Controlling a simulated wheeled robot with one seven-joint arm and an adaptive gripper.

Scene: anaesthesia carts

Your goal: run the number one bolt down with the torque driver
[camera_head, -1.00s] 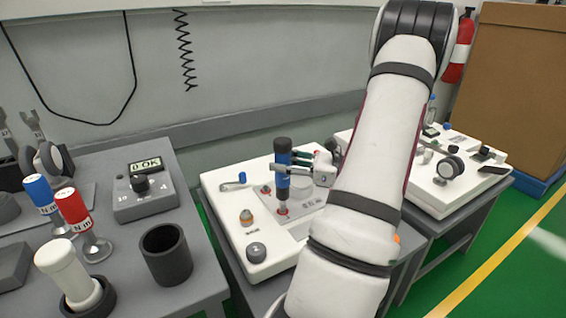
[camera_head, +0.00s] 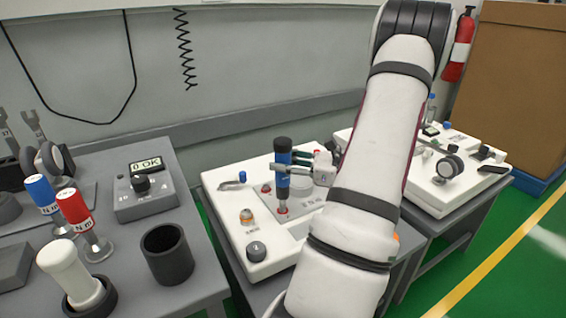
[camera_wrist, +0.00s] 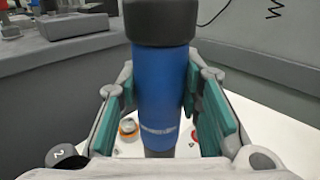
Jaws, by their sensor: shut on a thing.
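The torque driver (camera_head: 283,184) is blue with a black top and stands upright over the white machine panel (camera_head: 233,208). My gripper (camera_head: 290,168) is shut on its blue body from the right. The driver's lower tip reaches down to a red-ringed spot (camera_head: 282,211) on the panel, and the bolt under it is hidden. In the wrist view the blue driver (camera_wrist: 158,95) fills the middle between the teal finger pads. The controller box (camera_head: 146,193) on the left bench has a small display reading "0 OK".
On the panel near the driver are an orange-based knob (camera_head: 246,216), a dark knob (camera_head: 256,251) and a blue-tipped lever (camera_head: 241,177). On the left bench stand an empty dark cup (camera_head: 167,254) and red (camera_head: 73,207) and blue (camera_head: 41,191) topped tools. A second white unit (camera_head: 433,197) stands to the right.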

